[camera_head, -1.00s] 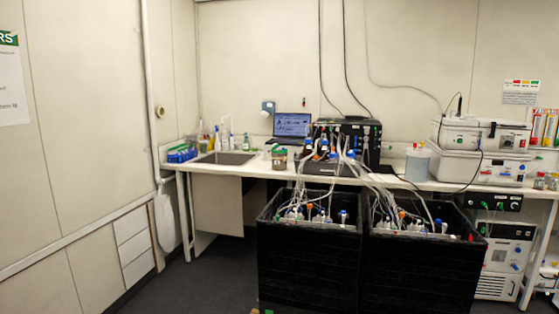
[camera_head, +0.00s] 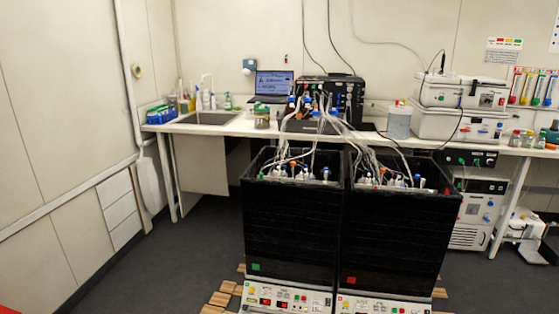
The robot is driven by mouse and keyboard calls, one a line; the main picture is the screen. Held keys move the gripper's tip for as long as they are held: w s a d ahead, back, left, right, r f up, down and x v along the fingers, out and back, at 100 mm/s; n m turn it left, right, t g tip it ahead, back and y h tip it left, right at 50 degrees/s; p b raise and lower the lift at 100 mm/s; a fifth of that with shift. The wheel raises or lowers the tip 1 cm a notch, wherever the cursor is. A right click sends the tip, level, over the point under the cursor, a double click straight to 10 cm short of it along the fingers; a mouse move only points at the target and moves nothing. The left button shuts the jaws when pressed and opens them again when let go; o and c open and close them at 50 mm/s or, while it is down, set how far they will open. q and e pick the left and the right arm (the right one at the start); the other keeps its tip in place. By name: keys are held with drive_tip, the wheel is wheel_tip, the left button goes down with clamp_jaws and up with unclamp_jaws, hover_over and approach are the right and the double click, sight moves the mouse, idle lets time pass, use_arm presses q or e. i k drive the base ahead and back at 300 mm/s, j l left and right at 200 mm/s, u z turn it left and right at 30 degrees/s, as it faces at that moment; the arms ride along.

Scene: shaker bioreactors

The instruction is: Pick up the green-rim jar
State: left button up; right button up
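A small jar (camera_head: 262,117) with a greenish rim stands upright on the white counter (camera_head: 235,127), between the sink and the black instrument case. At this distance its rim detail is small and its contents are hard to make out. Several small jars (camera_head: 515,137) stand at the right end of the counter, at least one with a green lid, so I cannot tell for certain which jar is meant. Neither of my grippers is in view.
Two tall black shaker bioreactors (camera_head: 290,225) (camera_head: 400,235) with tubing stand in front of the counter. A laptop (camera_head: 273,86), sink (camera_head: 208,118), black case (camera_head: 330,98) and tub (camera_head: 399,121) occupy the counter. Dark floor (camera_head: 180,260) at left is clear.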

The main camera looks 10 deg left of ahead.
sight(262, 114)
drive_tip(key=i+j+u, duration=0.8)
drive_tip(key=i+u, duration=0.25)
drive_tip(key=i, duration=0.15)
drive_tip(key=i+j+u, duration=0.1)
drive_tip(key=i, duration=0.5)
drive_tip(key=i+j, duration=0.1)
drive_tip(key=i, duration=0.55)
drive_tip(key=j+u, duration=0.05)
